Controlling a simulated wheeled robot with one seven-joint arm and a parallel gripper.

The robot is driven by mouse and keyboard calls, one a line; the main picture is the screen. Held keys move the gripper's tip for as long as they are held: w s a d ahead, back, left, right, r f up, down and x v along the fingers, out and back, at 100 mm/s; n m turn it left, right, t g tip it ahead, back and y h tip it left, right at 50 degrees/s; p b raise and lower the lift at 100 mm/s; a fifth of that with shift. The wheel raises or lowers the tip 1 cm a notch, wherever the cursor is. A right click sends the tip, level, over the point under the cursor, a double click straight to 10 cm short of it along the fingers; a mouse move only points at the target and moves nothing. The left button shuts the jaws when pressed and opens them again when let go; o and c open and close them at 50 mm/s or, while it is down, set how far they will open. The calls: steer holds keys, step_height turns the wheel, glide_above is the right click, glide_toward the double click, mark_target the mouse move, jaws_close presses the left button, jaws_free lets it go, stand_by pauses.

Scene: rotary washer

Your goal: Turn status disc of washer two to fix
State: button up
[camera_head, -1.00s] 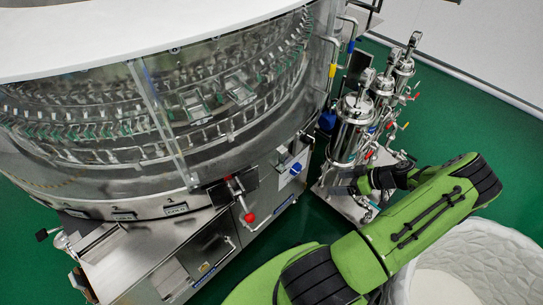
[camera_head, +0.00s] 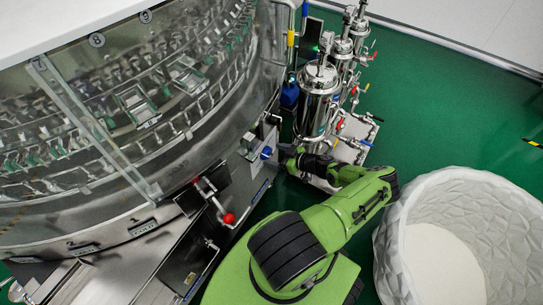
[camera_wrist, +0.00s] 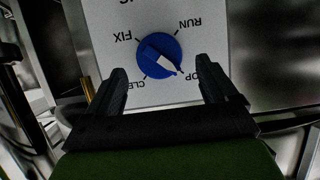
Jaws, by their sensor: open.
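The status disc is a blue round knob with a pale pointer bar (camera_wrist: 158,57) on a light panel (camera_wrist: 108,35) in the wrist view. The labels FIX, RUN, CLE and OP show around it, some partly cut off or covered. The bar lies slanted, its pointed end towards the lower right, near OP. In the head view the blue disc (camera_head: 266,153) is small on the washer's front. My gripper (camera_wrist: 161,75) is open, with one finger on each side below the disc, and nothing between the fingers is held. My gripper (camera_head: 285,152) is close to the disc's right in the head view.
The big round glass-walled washer (camera_head: 130,150) fills the left. A red-knobbed lever (camera_head: 228,218) juts out near the disc. Steel filter tanks (camera_head: 318,95) with pipes stand just behind my arm. A white textured tub (camera_head: 400,215) stands at the right. Green floor is clear beyond.

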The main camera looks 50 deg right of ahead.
steer(key=shift+x, duration=1.2)
steer(key=c, duration=1)
steer(key=shift+d+m+y, duration=0.1)
steer(key=shift+m+y, duration=0.4)
steer(key=shift+c, duration=0.2)
steer(key=o, duration=1)
steer(key=shift+o, duration=0.2)
steer(key=shift+s, duration=0.1)
